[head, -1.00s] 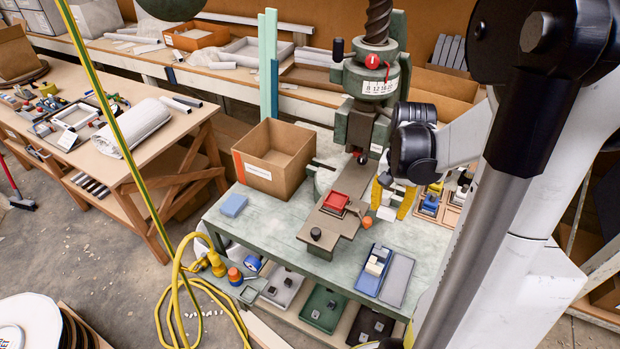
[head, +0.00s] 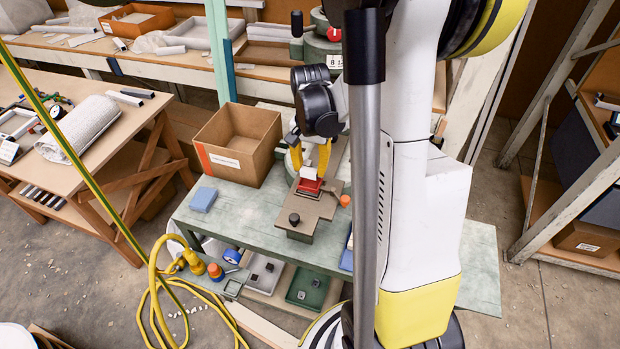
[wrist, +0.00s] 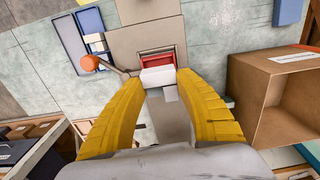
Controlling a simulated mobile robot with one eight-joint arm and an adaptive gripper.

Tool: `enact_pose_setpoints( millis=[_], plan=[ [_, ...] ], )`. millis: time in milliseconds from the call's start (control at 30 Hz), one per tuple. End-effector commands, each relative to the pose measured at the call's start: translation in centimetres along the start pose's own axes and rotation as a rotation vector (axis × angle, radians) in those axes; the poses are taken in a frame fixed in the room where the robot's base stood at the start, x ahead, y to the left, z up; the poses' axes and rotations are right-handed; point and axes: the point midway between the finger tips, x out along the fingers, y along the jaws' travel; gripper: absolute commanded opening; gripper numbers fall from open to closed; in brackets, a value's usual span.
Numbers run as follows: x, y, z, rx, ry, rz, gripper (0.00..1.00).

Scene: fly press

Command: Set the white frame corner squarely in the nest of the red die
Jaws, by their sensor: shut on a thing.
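The red die (head: 305,186) sits on the brown press plate (head: 325,207) on the green bench. My gripper (head: 313,166) has its yellow fingers closed on the white frame corner (head: 314,174), which is just above or at the die. In the wrist view the white corner (wrist: 158,76) lies between the fingertips (wrist: 160,84) and covers the near part of the red die (wrist: 157,59). A smaller pale leg of it points back toward my palm. I cannot tell whether the corner touches the die or sits squarely, as the nest is mostly hidden.
An orange ball-ended lever (wrist: 90,62) stands beside the die. A cardboard box (head: 240,141) is close by on the left of the bench, with a blue block (head: 203,199) before it. My arm hides the bench's right part.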

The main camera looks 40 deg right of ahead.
Motion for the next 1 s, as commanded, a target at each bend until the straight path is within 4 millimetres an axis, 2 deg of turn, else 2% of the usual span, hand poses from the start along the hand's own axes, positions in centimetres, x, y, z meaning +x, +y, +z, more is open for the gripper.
enact_pose_setpoints(
  millis=[267, 633, 667, 700, 1000],
  plan=[
    [3.8, 0.0, 0.0, 0.0, 0.0, 0.0, 0.11],
    [4.3, 0.0, 0.0, 0.0, 0.0, 0.0, 0.11],
    [4.2, 0.0, 0.0, 0.0, 0.0, 0.0, 0.45],
    [4.1, 0.0, 0.0, 0.0, 0.0, 0.0, 0.57],
    [4.1, 0.1, 0.0, 0.0, 0.0, 0.0, 0.59]
  ],
)
